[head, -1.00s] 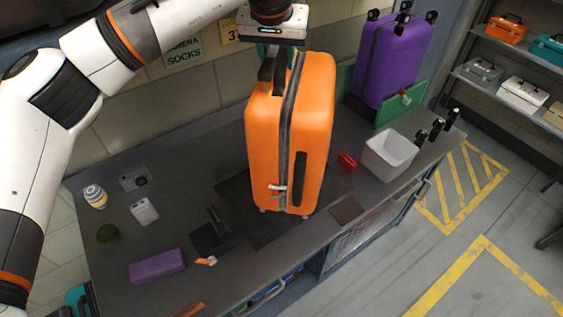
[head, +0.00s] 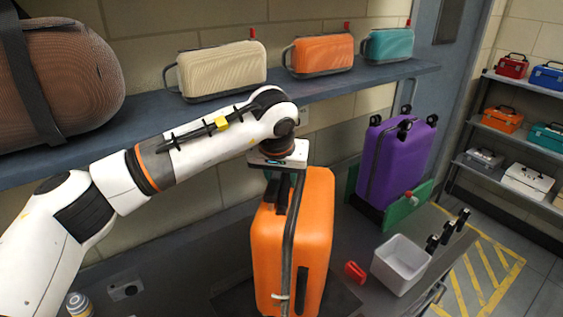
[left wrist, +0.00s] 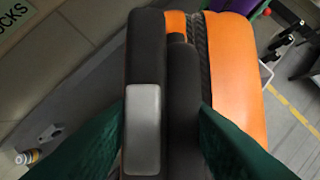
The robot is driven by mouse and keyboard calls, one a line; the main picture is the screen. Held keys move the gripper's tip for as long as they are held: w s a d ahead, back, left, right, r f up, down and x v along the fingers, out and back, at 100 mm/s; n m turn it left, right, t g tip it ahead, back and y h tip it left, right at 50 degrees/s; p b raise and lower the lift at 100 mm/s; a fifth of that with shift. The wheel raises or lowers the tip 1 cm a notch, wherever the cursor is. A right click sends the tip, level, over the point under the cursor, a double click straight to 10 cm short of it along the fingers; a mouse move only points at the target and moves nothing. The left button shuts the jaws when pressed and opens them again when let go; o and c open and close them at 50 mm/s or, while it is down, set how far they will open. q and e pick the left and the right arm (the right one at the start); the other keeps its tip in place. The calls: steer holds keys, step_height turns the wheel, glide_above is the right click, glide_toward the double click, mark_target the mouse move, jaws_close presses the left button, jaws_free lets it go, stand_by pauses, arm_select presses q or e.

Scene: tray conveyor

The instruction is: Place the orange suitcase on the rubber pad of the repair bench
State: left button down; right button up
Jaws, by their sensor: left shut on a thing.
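The orange suitcase (head: 310,240) stands upright at the bench, its lower end cut off by the bottom of the head view. My left gripper (head: 277,186) is above it and shut on its black handle. In the left wrist view, the dark green fingers (left wrist: 163,140) lie on both sides of the handle (left wrist: 145,60), with the orange shell (left wrist: 230,75) behind. The dark rubber pad (head: 230,299) shows on the bench around the suitcase's lower part. Contact between suitcase and pad is out of view now. My right gripper is not in view.
A purple suitcase (head: 395,165) stands wheels-up by a green panel (head: 404,212). A white bin (head: 400,265) and small red object (head: 355,272) are to the right. A shelf (head: 340,83) with cases (head: 222,70) and a brown bag (head: 60,75) hangs above my arm.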

arm_select(q)
steer(key=shift+w+f, duration=0.2)
steer(key=shift+f, duration=0.3)
step_height(320, 180, down, 2)
steer(key=shift+s+f+p, duration=0.15)
steer(key=shift+f+p, duration=0.1)
steer(key=shift+p, duration=0.65)
steer(key=shift+f, duration=0.65)
steer(key=c, duration=0.9)
jaws_free()
steer(key=shift+s+f, duration=0.1)
steer(key=shift+f, duration=0.05)
steer(key=shift+o, duration=0.2)
steer(key=shift+s+r+b, duration=0.1)
steer(key=shift+r+b, duration=0.2)
steer(key=shift+r, duration=0.2)
steer(key=b+v, duration=0.3)
steer(key=v, duration=0.6)
steer(key=shift+s+a+r, duration=0.1)
steer(key=shift+s+r, duration=0.05)
steer(key=shift+r, duration=0.1)
steer(key=shift+b+v, duration=0.3)
steer(key=shift+v, duration=0.45)
